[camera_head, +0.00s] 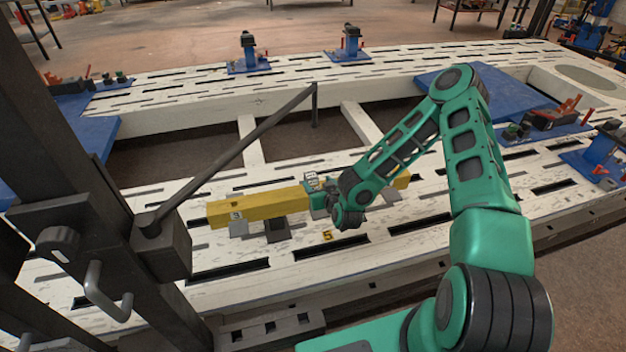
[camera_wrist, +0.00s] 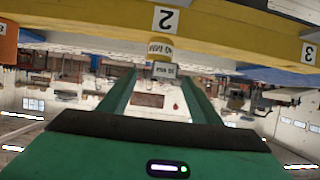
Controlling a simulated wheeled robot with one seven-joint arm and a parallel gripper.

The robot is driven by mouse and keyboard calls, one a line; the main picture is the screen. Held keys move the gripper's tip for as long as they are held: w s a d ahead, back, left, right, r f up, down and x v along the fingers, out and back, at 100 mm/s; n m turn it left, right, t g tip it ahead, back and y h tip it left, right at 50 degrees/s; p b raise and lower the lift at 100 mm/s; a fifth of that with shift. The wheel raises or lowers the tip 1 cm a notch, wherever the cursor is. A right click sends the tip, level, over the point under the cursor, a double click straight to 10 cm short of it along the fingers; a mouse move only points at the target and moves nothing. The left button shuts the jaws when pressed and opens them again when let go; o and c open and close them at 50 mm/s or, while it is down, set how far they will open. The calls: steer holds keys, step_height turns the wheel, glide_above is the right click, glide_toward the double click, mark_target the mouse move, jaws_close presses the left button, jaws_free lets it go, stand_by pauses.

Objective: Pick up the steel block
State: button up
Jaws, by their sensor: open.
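A small grey block with printed lettering (camera_wrist: 164,70) shows between the finger ends in the wrist view; it looks like the steel block, but its label is too small to read surely. A yellowish lettered piece (camera_wrist: 160,48) sits right beside it, against the yellow beam. In the head view, small lettered blocks (camera_head: 312,179) stand at the beam by my gripper. My gripper (camera_wrist: 160,88) is open, its two green fingers on either side of the grey block with gaps visible. In the head view, my wrist hides much of this spot.
The yellow beam (camera_head: 262,205) lies along the white slotted bench (camera_head: 420,240), with number plates and grey supports (camera_head: 277,230) below. A dark slanted bar (camera_head: 240,145) rises at left. Blue-based clamps (camera_head: 249,52) stand at the back. Large openings break the bench top.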

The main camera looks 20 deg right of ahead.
mark_target(312, 177)
steer(key=shift+w, duration=0.75)
steer(key=shift+a+x, duration=0.2)
steer(key=shift+x, duration=1.1)
steer(key=shift+a+x, duration=0.25)
steer(key=shift+x, duration=1)
steer(key=shift+r, duration=0.15)
steer(key=shift+c, duration=0.4)
jaws_close()
